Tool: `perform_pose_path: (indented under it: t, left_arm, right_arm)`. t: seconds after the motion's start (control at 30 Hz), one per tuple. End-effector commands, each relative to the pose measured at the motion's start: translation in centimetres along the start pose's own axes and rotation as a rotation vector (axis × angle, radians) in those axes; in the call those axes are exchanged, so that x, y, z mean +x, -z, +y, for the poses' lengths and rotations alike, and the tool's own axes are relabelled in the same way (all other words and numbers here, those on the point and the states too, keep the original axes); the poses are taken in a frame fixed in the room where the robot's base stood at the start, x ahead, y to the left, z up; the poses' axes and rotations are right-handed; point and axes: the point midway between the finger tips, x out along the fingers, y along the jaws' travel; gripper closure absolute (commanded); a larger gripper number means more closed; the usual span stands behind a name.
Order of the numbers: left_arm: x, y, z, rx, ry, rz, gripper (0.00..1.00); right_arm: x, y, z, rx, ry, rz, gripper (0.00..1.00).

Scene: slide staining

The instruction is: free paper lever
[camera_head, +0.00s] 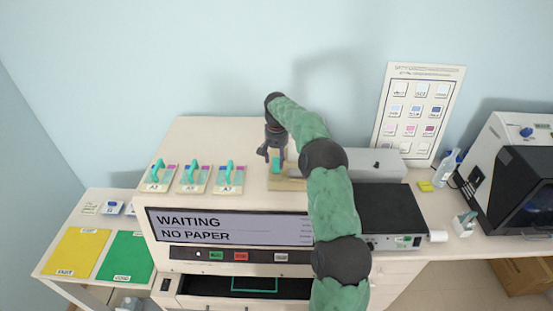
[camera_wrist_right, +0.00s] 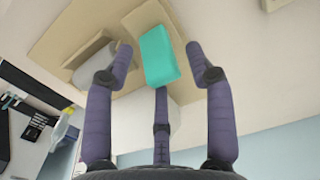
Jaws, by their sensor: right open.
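A teal lever handle (camera_head: 276,165) stands on a beige base (camera_head: 288,185) on top of the white staining machine. My right gripper (camera_head: 270,153) reaches down at it from above. The machine's screen (camera_head: 205,226) reads "WAITING" and "NO PAPER". My left gripper is in neither view.
Several labelled slide holders with teal handles (camera_head: 194,176) stand to the left on the machine top. A grey-white box (camera_head: 375,163) and a black-topped unit (camera_head: 385,207) stand to the right. My right arm covers part of the machine front. Yellow (camera_head: 75,252) and green (camera_head: 126,256) mats lie at the left.

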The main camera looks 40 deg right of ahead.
Motion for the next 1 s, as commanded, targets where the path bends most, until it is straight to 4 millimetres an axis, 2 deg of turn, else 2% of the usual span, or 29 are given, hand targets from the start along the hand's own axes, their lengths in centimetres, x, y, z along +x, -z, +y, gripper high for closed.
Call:
perform_pose_path:
  t: [0.13,0.4,0.6,1.0]
  left_arm:
    - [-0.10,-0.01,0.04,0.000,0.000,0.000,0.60]
    - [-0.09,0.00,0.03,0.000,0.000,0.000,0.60]
    - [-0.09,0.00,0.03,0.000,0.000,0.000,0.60]
    - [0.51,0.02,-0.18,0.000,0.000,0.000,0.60]
  right_arm:
    - [0.75,-0.03,-0.03,0.000,0.000,-0.001,0.45]
    - [0.84,-0.02,-0.02,-0.001,0.000,0.000,0.45]
    - [0.82,0.00,-0.03,-0.001,0.000,0.000,0.99]
    - [0.82,0.03,-0.02,0.000,0.001,0.018,1.00]
